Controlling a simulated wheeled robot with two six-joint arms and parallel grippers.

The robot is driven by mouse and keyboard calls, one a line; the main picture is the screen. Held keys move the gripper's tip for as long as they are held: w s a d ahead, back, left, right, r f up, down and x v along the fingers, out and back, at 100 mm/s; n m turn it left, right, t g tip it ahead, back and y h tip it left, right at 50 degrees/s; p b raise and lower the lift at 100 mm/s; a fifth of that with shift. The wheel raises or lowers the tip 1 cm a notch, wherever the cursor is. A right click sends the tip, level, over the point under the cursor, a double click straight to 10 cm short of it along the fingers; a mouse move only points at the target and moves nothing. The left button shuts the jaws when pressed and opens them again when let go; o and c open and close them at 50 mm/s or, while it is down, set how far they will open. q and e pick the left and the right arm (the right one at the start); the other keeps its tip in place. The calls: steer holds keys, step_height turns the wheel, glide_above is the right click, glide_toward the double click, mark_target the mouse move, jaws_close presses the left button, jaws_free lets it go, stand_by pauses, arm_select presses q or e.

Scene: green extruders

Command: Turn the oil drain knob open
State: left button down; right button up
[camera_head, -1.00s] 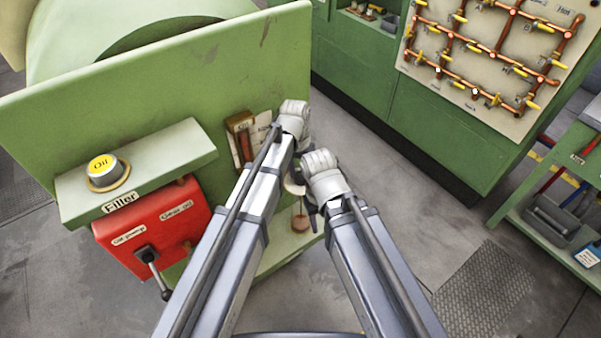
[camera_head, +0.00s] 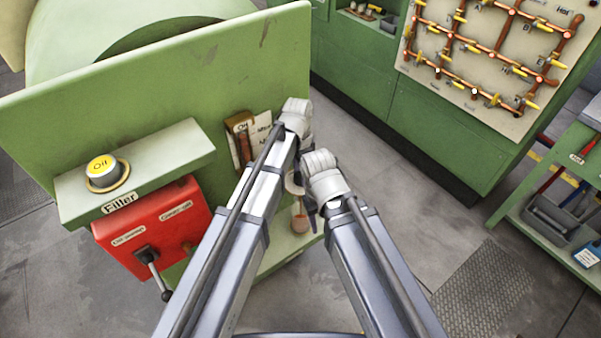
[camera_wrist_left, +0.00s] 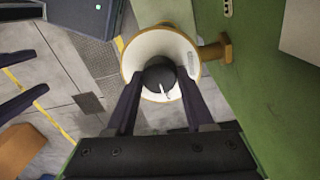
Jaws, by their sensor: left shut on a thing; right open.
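In the left wrist view my left gripper (camera_wrist_left: 159,82) has its dark fingers on both sides of a black round knob (camera_wrist_left: 160,74) with a white pointer mark. It is shut on this knob, which sits inside a pale cup-like housing (camera_wrist_left: 143,47). A brassy fitting (camera_wrist_left: 216,51) joins the housing to the green panel. In the head view my left wrist hides the knob; part of the pale housing (camera_head: 293,183) shows between my arms. My right gripper shows at the left of the left wrist view (camera_wrist_left: 40,73), open and empty, apart from the knob.
The green machine panel (camera_head: 180,90) carries an oil sight gauge (camera_head: 240,140), a filler shelf with a yellow-topped oil cap (camera_head: 103,170), and a red box (camera_head: 150,225) with a lever. A pipe board (camera_head: 485,60) stands back right. Open floor (camera_head: 400,210) lies right of my arms.

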mark_target(300, 175)
stand_by(0.4)
arm_select(q)
steer(key=shift+c, duration=1.4)
jaws_free()
steer(key=r+p, duration=0.8)
steer(key=shift+w+a, duration=0.1)
steer(key=shift+w, duration=0.1)
steer(key=shift+f, duration=0.1)
steer(key=shift+s+f, duration=0.1)
